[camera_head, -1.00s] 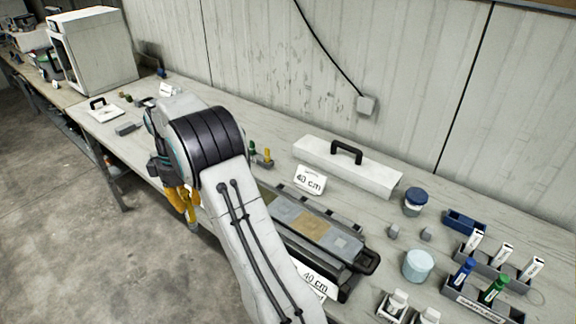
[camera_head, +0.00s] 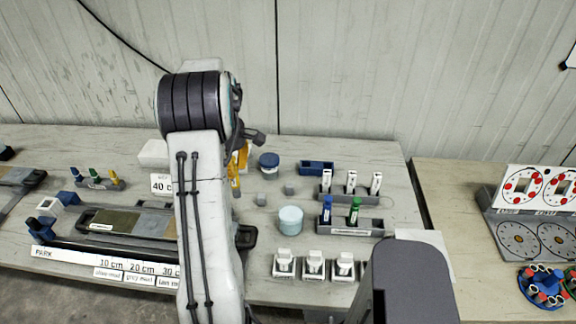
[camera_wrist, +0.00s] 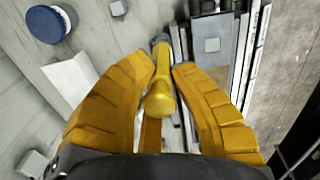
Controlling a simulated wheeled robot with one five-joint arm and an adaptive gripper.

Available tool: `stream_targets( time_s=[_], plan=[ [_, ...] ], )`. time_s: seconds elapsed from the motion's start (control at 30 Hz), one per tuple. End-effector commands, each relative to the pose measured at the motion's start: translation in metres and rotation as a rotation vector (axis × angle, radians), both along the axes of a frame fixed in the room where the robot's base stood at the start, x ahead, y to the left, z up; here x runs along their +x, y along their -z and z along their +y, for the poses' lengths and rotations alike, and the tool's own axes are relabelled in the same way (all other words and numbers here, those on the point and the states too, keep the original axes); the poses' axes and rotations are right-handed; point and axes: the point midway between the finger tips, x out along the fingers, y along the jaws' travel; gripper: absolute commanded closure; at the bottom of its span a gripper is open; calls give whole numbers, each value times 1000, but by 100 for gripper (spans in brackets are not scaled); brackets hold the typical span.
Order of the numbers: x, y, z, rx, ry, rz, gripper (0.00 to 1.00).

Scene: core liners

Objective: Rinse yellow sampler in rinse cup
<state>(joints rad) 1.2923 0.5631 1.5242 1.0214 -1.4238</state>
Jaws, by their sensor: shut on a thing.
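My gripper (camera_head: 238,172) has its yellow fingers pointing down over the bench, left of the jar and cup. In the wrist view the fingers (camera_wrist: 160,75) are shut on the yellow sampler (camera_wrist: 159,98), a slim rod with a rounded end, held between them. In the head view the sampler cannot be told apart from the yellow fingers. A light blue round cup (camera_head: 290,220) stands right of my arm. A jar with a dark blue top (camera_head: 269,160) stands behind it and also shows in the wrist view (camera_wrist: 48,22). Which one is the rinse cup is not readable.
A grey rack (camera_head: 349,227) holds a blue and a green sampler. White-capped tubes, a blue tray (camera_head: 317,168) and white bottles (camera_head: 314,264) stand nearby. A core tray (camera_head: 125,222) lies left, partly behind my arm. Small grey blocks (camera_head: 289,189) lie near the cup.

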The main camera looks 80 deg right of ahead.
Motion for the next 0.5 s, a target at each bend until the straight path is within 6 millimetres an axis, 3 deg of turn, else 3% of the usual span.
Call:
stream_targets(
  time_s=[0.03, 0.2, 0.33, 0.5],
  plan=[
    [-25, -3, -5, -1, 17, 1, 100],
    [-88, -6, -12, -7, 31, 4, 100],
    [-122, -8, -12, -9, 38, 7, 100],
    [-147, -8, -10, -10, 42, 9, 100]
  ],
)
